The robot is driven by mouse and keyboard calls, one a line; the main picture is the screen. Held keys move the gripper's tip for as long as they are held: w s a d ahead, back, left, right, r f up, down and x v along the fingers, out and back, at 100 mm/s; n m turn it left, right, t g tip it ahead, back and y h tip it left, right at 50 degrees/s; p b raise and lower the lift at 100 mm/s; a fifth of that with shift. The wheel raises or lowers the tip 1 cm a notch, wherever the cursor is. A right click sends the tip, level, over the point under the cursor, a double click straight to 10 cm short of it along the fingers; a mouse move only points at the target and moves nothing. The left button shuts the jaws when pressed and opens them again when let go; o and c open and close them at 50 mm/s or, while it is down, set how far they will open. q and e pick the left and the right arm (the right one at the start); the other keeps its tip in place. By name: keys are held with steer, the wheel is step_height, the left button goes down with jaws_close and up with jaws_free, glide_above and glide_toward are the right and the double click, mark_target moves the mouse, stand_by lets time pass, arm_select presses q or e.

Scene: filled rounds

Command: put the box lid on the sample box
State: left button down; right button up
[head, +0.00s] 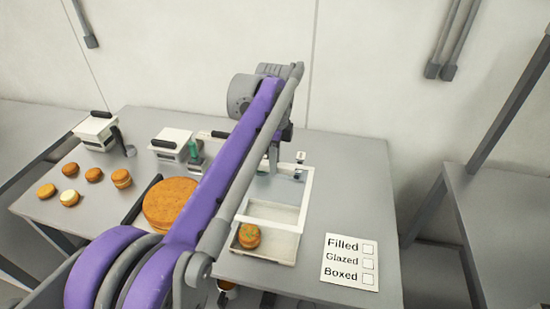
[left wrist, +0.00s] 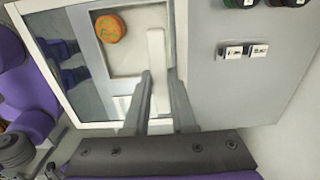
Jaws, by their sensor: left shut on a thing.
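The box lid (head: 306,200) is a white frame with a clear window, held above the sample box. My left gripper (head: 273,163) is shut on it, partly hidden behind my purple arm. In the left wrist view the fingers (left wrist: 158,100) close on a white bar of the lid (left wrist: 157,60). The sample box (head: 277,253) is a shallow pale tray on the table, partly covered by the lid and arm. A round with green topping (head: 249,236) lies in it and also shows in the left wrist view (left wrist: 110,28).
A card with tick boxes (head: 350,262) lies right of the box. A big brown round (head: 170,204), several small rounds (head: 94,175) and white appliances (head: 97,130) stand left. The table's right side is mostly free.

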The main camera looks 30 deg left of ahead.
mark_target(274, 177)
arm_select(q)
steer(key=shift+s+f, duration=0.15)
steer(key=shift+f, duration=0.35)
step_height(274, 177, down, 2)
steer(key=shift+f+b, duration=0.25)
steer(key=shift+b, duration=0.6)
step_height(274, 177, down, 2)
steer(key=shift+f+b, duration=0.1)
steer(key=shift+b, duration=0.6)
step_height(274, 177, down, 7)
steer(key=b, duration=0.3)
steer(key=shift+b, duration=0.4)
arm_select(e)
step_height(274, 177, down, 9)
steer(key=s, duration=0.3)
steer(key=shift+g, duration=0.3)
steer(key=shift+w+r, duration=0.1)
arm_select(q)
steer(key=shift+f, duration=0.15)
steer(key=shift+c, duration=0.9)
jaws_free()
